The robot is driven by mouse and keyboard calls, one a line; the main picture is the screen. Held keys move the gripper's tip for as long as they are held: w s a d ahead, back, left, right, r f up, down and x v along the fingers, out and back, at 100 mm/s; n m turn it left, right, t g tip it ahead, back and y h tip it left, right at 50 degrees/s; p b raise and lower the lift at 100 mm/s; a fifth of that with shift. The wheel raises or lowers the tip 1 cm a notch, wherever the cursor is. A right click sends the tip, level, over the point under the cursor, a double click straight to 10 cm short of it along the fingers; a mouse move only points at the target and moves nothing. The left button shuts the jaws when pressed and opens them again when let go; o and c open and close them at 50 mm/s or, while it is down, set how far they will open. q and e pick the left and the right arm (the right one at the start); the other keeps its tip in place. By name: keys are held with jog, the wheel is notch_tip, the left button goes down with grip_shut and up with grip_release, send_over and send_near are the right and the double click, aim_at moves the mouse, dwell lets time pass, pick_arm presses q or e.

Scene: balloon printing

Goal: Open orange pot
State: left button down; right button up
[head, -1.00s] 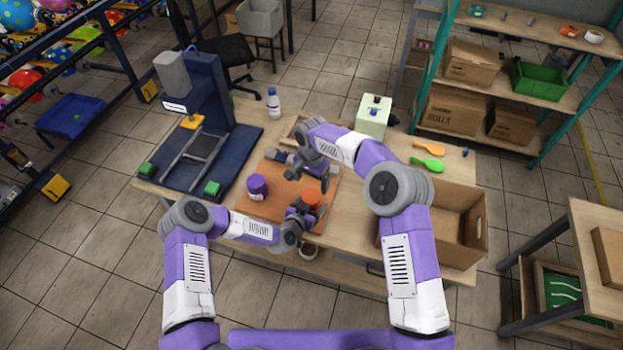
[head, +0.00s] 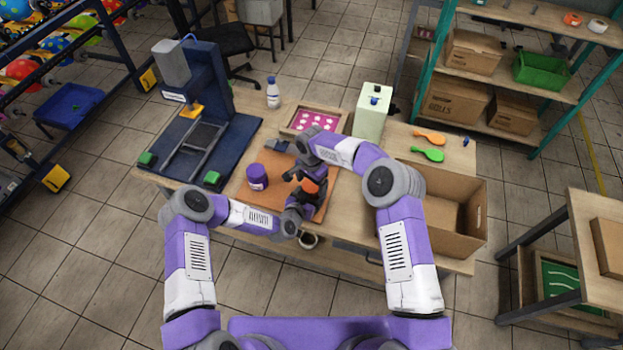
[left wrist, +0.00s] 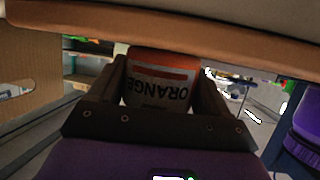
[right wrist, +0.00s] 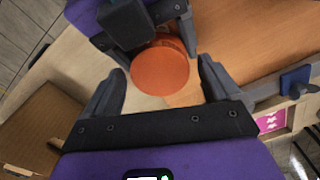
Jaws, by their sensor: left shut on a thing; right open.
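The orange pot (left wrist: 162,82) shows in the left wrist view with an ORANGE label, between the fingers of my left gripper (left wrist: 165,92), which is shut on it. Its round orange lid (right wrist: 160,70) is on top in the right wrist view. My right gripper (right wrist: 160,85) is open above the pot, with its fingertips on either side of the lid. In the head view the pot (head: 309,186) is partly hidden between my two grippers. A purple pot (head: 257,176) stands apart on the orange mat (head: 240,205), left of my grippers.
The blue printing press (head: 195,130) stands at the table's left. An open cardboard box (head: 440,205) is at the right.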

jog(key=c, duration=1.1)
jog(key=n, duration=1)
jog(key=o, duration=1.2)
jog(key=shift+c, duration=0.2)
jog(key=shift+r, duration=0.2)
